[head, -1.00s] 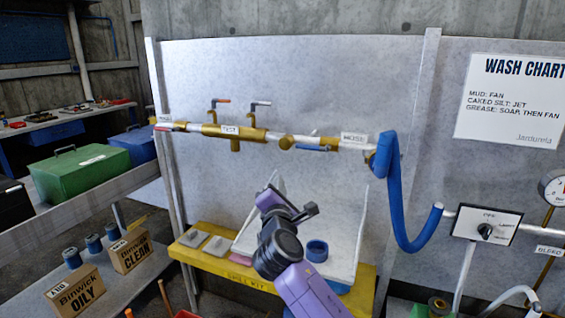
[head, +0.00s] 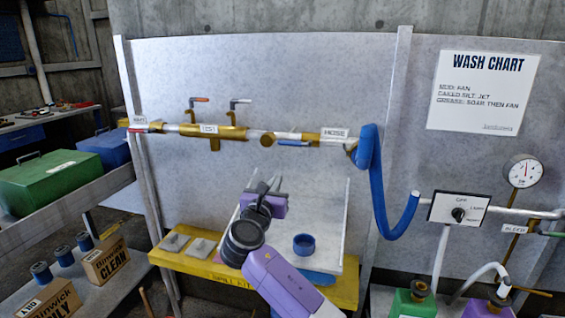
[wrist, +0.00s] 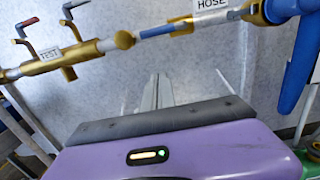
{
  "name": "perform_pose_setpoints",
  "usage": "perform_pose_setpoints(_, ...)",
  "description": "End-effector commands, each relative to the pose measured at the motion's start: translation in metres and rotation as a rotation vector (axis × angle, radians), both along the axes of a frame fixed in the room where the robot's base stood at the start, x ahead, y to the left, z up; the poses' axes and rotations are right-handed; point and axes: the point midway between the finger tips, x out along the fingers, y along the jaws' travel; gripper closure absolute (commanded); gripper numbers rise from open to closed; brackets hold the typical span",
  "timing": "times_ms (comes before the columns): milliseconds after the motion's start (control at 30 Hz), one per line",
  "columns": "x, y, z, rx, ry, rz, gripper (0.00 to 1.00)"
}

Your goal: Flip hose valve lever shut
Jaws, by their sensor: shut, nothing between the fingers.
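The blue hose valve lever (head: 293,143) lies along the pipe, just left of the HOSE label (head: 334,133). It also shows in the wrist view (wrist: 158,31), above my gripper and parallel to the pipe. My gripper (head: 268,183) is below the pipe and a little left of the lever, fingers pointing up toward the wall, apart from the lever. In the wrist view its fingers (wrist: 157,92) are together and hold nothing. The blue hose (head: 372,185) hangs from the right end of the pipe.
The control box (head: 458,210) is at right.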

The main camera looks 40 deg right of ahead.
Motion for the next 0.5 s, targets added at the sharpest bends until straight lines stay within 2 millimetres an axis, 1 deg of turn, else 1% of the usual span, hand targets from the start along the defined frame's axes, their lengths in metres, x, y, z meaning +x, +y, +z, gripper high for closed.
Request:
perform_pose_setpoints(167,0.013,-0.018,0.002,-0.001,0.001,-0.003,1.00)
perform_pose_setpoints(500,0.051,-0.067,0.005,-0.001,0.001,-0.002,1.00)
